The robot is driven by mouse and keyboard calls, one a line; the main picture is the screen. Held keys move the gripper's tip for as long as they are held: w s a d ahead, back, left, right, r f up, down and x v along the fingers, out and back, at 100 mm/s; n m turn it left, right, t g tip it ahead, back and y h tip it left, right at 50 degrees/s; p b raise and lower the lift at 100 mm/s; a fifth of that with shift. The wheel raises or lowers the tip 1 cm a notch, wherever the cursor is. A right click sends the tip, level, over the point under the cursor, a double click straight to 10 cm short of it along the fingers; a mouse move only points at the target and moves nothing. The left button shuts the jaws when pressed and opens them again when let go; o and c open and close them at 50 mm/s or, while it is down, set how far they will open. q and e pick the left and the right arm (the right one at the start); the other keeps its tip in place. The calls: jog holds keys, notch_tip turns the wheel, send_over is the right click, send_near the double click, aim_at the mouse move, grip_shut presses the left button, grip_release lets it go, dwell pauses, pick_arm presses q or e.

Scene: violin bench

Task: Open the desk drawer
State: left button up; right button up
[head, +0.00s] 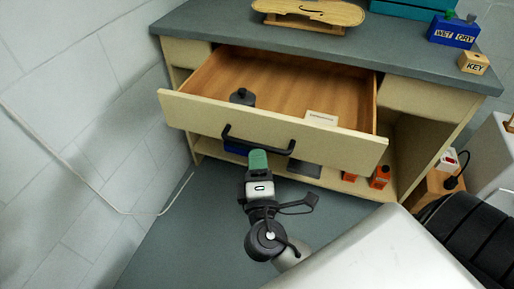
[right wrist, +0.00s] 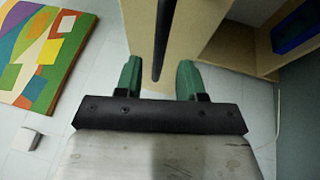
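The desk drawer (head: 190,112) is pulled well out of the desk (head: 290,40), and its inside shows. Its black bar handle (head: 236,138) is on the pale front panel. My right gripper (head: 258,158) is at the handle, just in front of the panel. In the right wrist view, the green fingers of my right gripper (right wrist: 158,82) are spread, with the dark handle bar (right wrist: 163,40) between them and a gap on each side. My left gripper is in neither view.
A dark grey bottle-like object (head: 242,97) and a small pale box (head: 321,118) are in the drawer. Orange items (head: 380,177) stand low under the desk. The desktop holds a violin body (head: 310,11), a blue WET/DRY block (head: 453,32) and a KEY block (head: 473,64).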

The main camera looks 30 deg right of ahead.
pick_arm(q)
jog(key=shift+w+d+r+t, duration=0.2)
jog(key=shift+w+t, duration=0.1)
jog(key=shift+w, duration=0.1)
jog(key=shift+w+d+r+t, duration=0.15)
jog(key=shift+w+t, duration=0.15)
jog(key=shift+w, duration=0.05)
pick_arm(e)
jog(key=v, duration=0.6)
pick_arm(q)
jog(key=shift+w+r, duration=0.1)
